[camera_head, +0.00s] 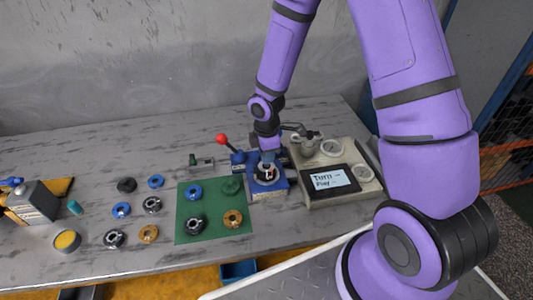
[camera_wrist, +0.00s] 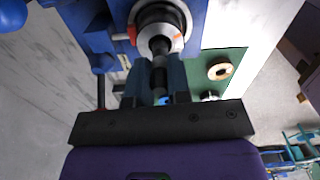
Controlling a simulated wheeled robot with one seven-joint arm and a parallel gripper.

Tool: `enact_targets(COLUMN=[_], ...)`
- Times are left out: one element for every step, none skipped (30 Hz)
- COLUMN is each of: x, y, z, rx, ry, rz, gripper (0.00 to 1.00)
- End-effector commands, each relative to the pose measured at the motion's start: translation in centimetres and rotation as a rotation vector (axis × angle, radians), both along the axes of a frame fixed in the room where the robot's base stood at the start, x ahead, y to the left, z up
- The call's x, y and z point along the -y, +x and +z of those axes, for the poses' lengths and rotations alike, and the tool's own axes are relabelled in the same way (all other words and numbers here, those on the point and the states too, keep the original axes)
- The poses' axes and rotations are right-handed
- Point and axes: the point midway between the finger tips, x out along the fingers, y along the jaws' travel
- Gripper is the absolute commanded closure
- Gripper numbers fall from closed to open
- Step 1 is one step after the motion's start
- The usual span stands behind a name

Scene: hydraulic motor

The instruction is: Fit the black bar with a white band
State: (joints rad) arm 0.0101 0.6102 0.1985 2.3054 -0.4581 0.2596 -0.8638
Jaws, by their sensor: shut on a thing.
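My gripper (camera_wrist: 159,82) is shut on a dark bar, the black bar (camera_wrist: 159,76), which lies between its two fingers in the wrist view. The bar's far end points into the round opening of a pale metal ring (camera_wrist: 181,38) on the blue fixture (camera_wrist: 207,14). A lighter band seems to show near that end. I cannot tell how deep the bar sits. In the head view my gripper (camera_head: 268,158) is right above the blue fixture (camera_head: 269,187), and the bar is mostly hidden there.
A green mat (camera_head: 210,211) with several rings lies left of the fixture, and more rings lie beyond it. A red-knobbed lever (camera_head: 221,139) rises at the fixture's left. A beige unit with a screen (camera_head: 331,180) stands close on the right.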

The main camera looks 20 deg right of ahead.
Motion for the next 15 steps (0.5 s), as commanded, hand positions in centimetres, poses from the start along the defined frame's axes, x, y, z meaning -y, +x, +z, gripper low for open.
enact_targets(x=[-0.01, -0.01, -0.01, -0.01, -0.01, -0.01, -0.01, -0.01, -0.02, -0.02, -0.02, -0.03, -0.04, -0.04, -0.05], y=[0.00, 0.00, 0.00, 0.00, 0.00, 0.00, -0.01, -0.01, -0.01, -0.01, -0.01, -0.02, -0.01, -0.01, -0.01], z=[0.00, 0.00, 0.00, 0.00, 0.00, -0.02, -0.05, -0.08, -0.15, -0.21, -0.28, -0.39, -0.47, -0.55, -0.64], rx=[0.000, 0.000, 0.000, 0.000, 0.000, 0.000, 0.000, 0.000, 0.000, 0.000, 0.000, 0.000, 0.000, 0.000, 0.000], ry=[0.000, 0.000, 0.000, 0.000, 0.000, 0.000, 0.000, 0.000, 0.000, 0.000, 0.000, 0.000, 0.000, 0.000, 0.000], rz=[0.000, 0.000, 0.000, 0.000, 0.000, 0.000, 0.000, 0.000, 0.000, 0.000, 0.001, 0.001, 0.001, 0.001, 0.001], gripper=[1.00, 1.00, 1.00, 1.00, 1.00, 1.00, 1.00, 1.00, 1.00, 1.00, 1.00, 1.00, 1.00, 1.00, 1.00])
